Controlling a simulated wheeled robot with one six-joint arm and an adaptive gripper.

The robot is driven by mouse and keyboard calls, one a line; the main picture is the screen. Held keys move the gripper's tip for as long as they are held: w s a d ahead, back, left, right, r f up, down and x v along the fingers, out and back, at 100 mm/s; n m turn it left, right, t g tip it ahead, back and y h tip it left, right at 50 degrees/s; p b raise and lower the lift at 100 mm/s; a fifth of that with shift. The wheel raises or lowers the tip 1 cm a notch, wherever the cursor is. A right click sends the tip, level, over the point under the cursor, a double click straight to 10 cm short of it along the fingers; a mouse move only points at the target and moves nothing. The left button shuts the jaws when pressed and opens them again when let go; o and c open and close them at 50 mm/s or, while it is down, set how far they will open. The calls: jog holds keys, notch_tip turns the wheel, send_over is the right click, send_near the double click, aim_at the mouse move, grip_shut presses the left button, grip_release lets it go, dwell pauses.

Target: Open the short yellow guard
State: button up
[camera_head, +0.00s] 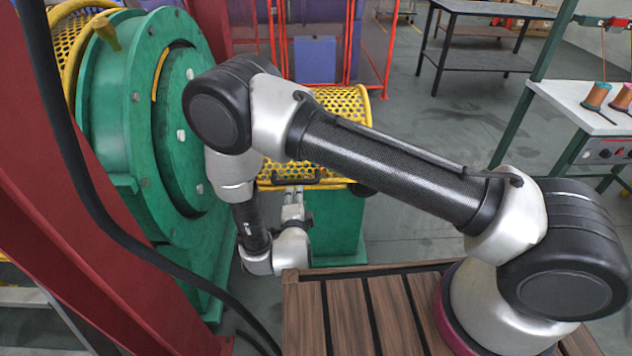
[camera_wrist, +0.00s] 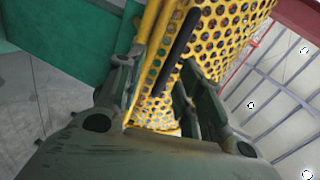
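The short yellow guard (camera_head: 345,103) is a curved, perforated yellow cover beside the green round housing, partly hidden behind my arm. It appears down over the green base. In the wrist view the guard (camera_wrist: 225,42) fills the upper middle, with a black bar handle (camera_wrist: 177,52) along its face. My gripper (camera_head: 293,193) is at the guard's lower front edge in the head view. In the wrist view my gripper (camera_wrist: 158,85) has its fingers apart, with the handle's lower end between them. I see no finger clearly touching the handle.
The green round housing (camera_head: 120,110) and a red sloping frame (camera_head: 60,190) stand close on the left. A wooden slatted surface (camera_head: 345,315) lies below my arm. A dark table (camera_head: 480,55) and a white bench (camera_head: 580,105) with spools stand at the right. Grey floor is free between.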

aim_at(296, 183)
jog(key=shift+m+t, duration=0.3)
jog(key=shift+m, duration=0.3)
jog(key=w, duration=0.8)
jog(key=shift+d+f, duration=0.1)
jog(key=shift+c, duration=0.4)
grip_shut()
